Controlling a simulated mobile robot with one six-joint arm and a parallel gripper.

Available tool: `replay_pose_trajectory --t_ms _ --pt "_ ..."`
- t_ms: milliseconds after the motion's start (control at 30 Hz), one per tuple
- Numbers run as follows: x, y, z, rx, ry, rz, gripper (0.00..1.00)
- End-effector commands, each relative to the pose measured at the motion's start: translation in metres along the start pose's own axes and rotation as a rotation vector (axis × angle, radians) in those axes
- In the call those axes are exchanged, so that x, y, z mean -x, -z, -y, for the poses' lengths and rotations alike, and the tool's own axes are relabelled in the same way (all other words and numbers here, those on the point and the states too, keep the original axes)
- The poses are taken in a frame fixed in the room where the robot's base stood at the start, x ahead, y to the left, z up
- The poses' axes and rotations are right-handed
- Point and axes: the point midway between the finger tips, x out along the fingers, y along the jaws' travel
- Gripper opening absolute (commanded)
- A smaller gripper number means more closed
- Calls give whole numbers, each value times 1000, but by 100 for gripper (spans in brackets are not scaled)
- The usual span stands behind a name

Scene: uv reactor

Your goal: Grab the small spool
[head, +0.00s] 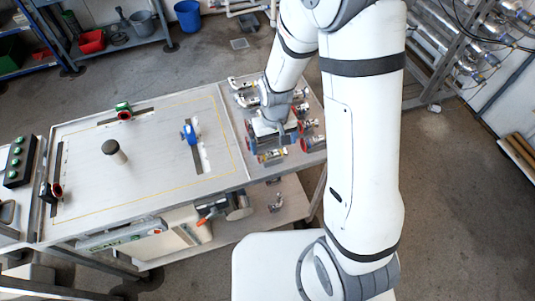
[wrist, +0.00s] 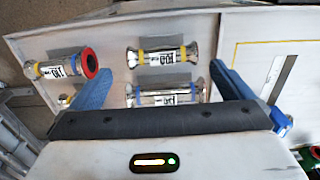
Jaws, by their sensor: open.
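Several metal spools with white labels lie on the right part of the table. In the wrist view, one spool with bands at both ends (wrist: 162,56) lies just beyond my fingers. Another spool (wrist: 165,95) lies nearer, between the fingers, its lower side hidden by my gripper body. A spool with a red end (wrist: 68,67) lies to the left, outside the fingers. I cannot tell for sure which is the small spool. My gripper (wrist: 160,75) is open and empty, its blue fingers pointing toward the table. In the head view my gripper (head: 274,132) is low among the spools, partly hidden.
A spool with a yellow band (head: 272,156) and one with a red end (head: 313,143) lie near the table's front right edge. The table's left panel (head: 150,185) carries a dark-topped post (head: 114,151) and a blue clamp (head: 189,133). Much of that panel is bare.

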Motion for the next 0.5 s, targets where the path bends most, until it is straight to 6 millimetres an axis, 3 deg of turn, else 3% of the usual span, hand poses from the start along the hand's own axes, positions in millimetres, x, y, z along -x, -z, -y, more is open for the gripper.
replay_pose_trajectory --t_ms 500 --pt "-52 -2 4 -2 0 3 100"
